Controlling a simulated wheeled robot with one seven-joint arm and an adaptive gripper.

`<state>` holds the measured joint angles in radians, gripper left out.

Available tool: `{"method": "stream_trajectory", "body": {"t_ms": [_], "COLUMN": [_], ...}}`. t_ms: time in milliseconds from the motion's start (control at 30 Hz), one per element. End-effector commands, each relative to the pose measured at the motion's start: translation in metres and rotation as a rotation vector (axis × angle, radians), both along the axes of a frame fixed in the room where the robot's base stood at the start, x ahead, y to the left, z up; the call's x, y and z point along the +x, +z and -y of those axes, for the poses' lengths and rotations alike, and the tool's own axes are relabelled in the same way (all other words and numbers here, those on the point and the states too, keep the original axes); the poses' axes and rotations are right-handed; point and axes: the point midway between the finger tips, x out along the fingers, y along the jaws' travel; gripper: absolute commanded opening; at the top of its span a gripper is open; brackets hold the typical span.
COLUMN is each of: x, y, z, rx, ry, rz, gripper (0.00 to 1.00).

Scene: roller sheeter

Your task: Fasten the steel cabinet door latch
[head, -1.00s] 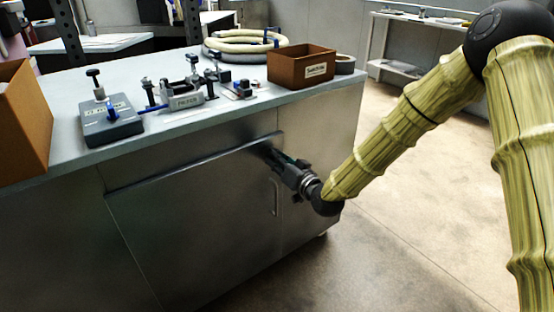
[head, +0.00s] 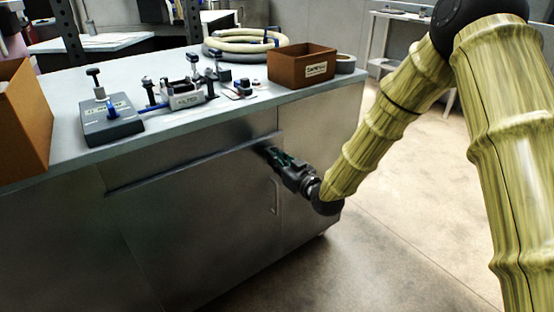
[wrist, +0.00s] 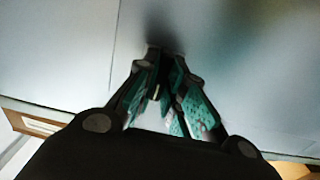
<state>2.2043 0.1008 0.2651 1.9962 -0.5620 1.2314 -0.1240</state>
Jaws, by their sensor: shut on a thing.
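The steel cabinet door (head: 190,215) is a plain grey panel under the worktop, with a slim vertical handle (head: 274,197) near its right side. It looks flush, or nearly flush, with the cabinet front. My gripper (head: 268,151) is at the door's upper right corner, its fingers pointing at the cabinet face. In the wrist view its green-padded fingers (wrist: 160,80) close in on a small part against the steel. The door latch is hidden by the fingers and a dark shadow, so its position cannot be read.
The worktop (head: 200,130) above carries a grey fixture block (head: 110,122), a small clamp device (head: 184,97), a brown box (head: 300,66) and coiled hose (head: 240,45). A larger brown box (head: 22,120) stands at the left. The floor (head: 400,200) to the right is clear.

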Motion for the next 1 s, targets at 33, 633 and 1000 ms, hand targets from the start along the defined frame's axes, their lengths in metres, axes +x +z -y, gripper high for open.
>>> {"method": "stream_trajectory", "body": {"t_ms": [33, 633, 1000], "x": [0.0014, 0.0007, -0.006], "y": [0.0011, 0.0005, 0.0], "z": [-0.0003, -0.0005, 0.005], "rx": [-0.001, 0.0, -0.001], "ry": [-0.001, 0.0, 0.0], "rz": [0.003, 0.001, 0.001], "gripper": [0.0, 0.33, 0.33]}}
